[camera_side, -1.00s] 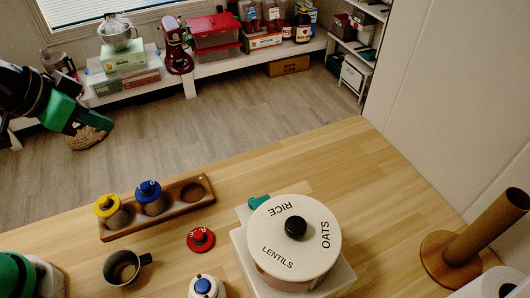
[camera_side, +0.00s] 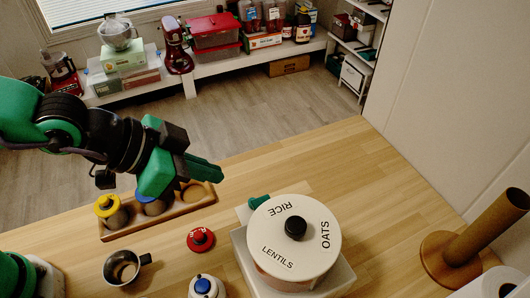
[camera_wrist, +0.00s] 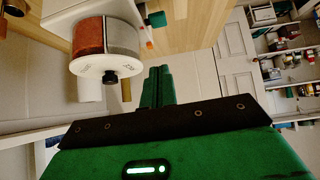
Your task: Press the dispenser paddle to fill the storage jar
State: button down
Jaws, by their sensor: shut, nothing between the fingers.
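The dispenser (camera_side: 294,232) stands on the table with a round white lid marked RICE, OATS and LENTILS and a black knob. Its green paddle (camera_side: 259,202) sticks out at the back left; it also shows in the wrist view (camera_wrist: 156,19). My gripper (camera_side: 218,173) is shut and empty, in the air left of and behind the paddle, apart from it. The wrist view shows its green fingers (camera_wrist: 158,76) together. Small jars with a yellow lid (camera_side: 106,205) and a blue lid (camera_side: 150,208) stand in a rack. I cannot tell which is the storage jar.
The wooden rack (camera_side: 130,232) has an empty hole at its right end. A red lid (camera_side: 200,239), a metal cup (camera_side: 121,268) and a blue-topped white container (camera_side: 204,287) stand in front. A wooden post holder (camera_side: 485,240) stands at the right.

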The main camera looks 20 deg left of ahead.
jog(key=shift+w+d+f, duration=0.1)
jog(key=shift+d+f, duration=0.05)
dwell(0.4)
send_over(253, 206)
jog(key=shift+f, duration=5.4)
